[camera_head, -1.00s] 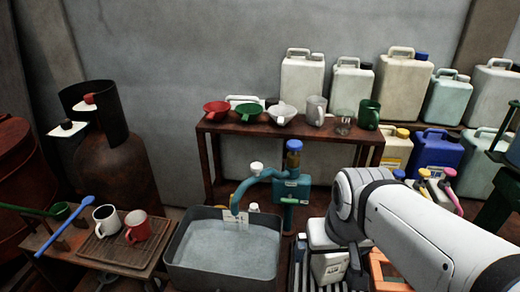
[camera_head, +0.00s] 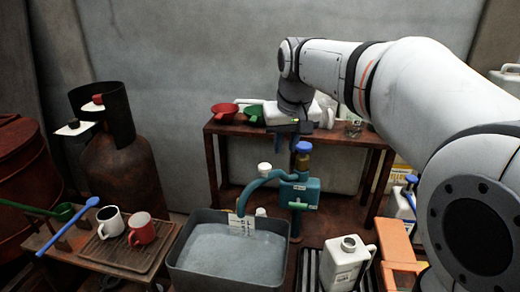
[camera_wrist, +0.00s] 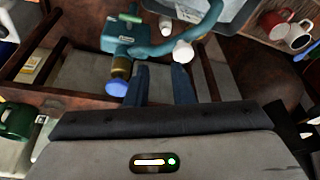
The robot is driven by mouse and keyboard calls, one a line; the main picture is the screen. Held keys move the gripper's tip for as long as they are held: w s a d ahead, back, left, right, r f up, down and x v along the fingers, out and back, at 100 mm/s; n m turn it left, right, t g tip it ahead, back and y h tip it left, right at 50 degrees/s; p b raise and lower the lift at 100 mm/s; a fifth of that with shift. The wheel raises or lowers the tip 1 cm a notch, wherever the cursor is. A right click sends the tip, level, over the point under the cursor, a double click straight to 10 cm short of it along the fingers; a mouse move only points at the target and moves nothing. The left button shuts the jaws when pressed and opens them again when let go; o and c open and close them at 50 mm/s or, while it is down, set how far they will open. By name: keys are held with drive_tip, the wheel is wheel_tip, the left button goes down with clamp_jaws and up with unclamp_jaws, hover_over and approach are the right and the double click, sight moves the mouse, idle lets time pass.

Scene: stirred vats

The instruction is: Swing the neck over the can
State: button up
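The teal curved neck (camera_head: 258,182) runs left from a teal valve body (camera_head: 300,190) with a blue-and-brass top, and its outlet end is over the grey basin (camera_head: 180,270). The neck also shows in the wrist view (camera_wrist: 203,30). The white can (camera_head: 343,266) stands upright on a slatted stand, right of the basin, with its mouth uncovered.
A low table (camera_head: 62,262) with a white mug and a red mug is at left. An orange stool (camera_head: 398,243) stands right of the can.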

drive_tip(key=shift+n, duration=0.4)
drive_tip(key=w+a, duration=0.1)
drive_tip(key=w, duration=0.1)
drive_tip(key=w+a+r, duration=0.1)
drive_tip(key=w+a, duration=0.1)
drive_tip(key=w+a+b, duration=0.1)
drive_tip(key=w, duration=0.1)
drive_tip(key=shift+w+a+r, duration=0.15)
drive_tip(key=shift+a+r, duration=0.1)
drive_tip(key=shift+a, duration=0.15)
clamp_jaws()
drive_tip(key=shift+w+a+r, duration=0.15)
drive_tip(key=shift+w+a, duration=0.25)
wheel_tip(320, 180, down, 10)
drive_tip(key=shift+s+r, duration=0.25)
drive_tip(key=shift+s, duration=0.05)
drive_tip(key=shift+s+d, duration=0.1)
drive_tip(key=shift+d, duration=0.05)
